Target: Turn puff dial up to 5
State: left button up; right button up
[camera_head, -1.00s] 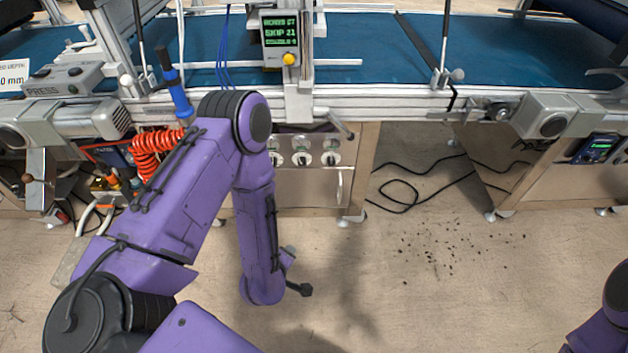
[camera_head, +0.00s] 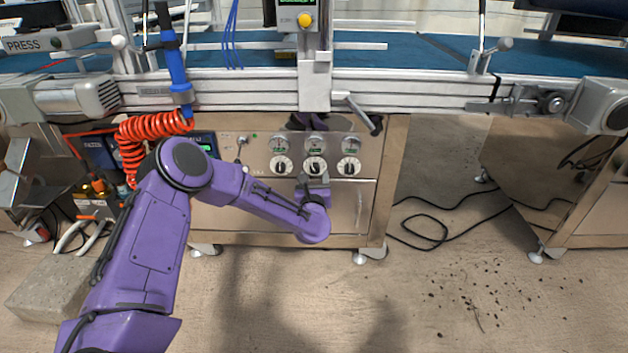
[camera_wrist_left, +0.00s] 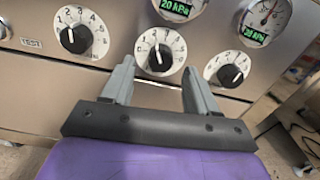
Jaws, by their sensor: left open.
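Three round dials with black knobs and white numbered faces sit in a row on the steel cabinet front: a left dial (camera_head: 281,165), a middle dial (camera_head: 315,166) and a right dial (camera_head: 349,166). I cannot read which one is marked puff. My left gripper (camera_wrist_left: 158,66) is open and empty. In the left wrist view its two fingers frame the middle dial (camera_wrist_left: 159,57), one on each side; I cannot tell how far they are from the panel. The left dial (camera_wrist_left: 75,38) and right dial (camera_wrist_left: 233,70) lie outside the fingers. My right gripper is out of view.
Small gauges with green readouts, such as the right one (camera_wrist_left: 268,18), sit above the dials. A cabinet handle (camera_head: 360,212) is below right. A lever (camera_head: 362,113) juts out above the dials. A red coiled hose (camera_head: 140,140) hangs near my left arm.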

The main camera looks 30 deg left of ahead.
aim_at(315, 169)
pick_arm(q)
jog(key=shift+x, duration=1.2)
jog(key=c, duration=1)
jog(key=shift+c, duration=0.2)
jog(key=shift+m, duration=0.3)
jog(key=m, duration=0.3)
jog(key=shift+m+p, duration=0.3)
jog(key=shift+p, duration=0.05)
jog(key=m+p, duration=0.1)
jog(key=m, duration=0.3)
jog(key=m+p, duration=0.2)
jog(key=m, duration=0.3)
jog(key=shift+a+m, duration=0.1)
jog(key=shift+m, duration=0.3)
jog(key=shift+s+m+p, duration=0.1)
jog(key=shift+m+p, duration=0.8)
jog(key=shift+m, duration=0.9)
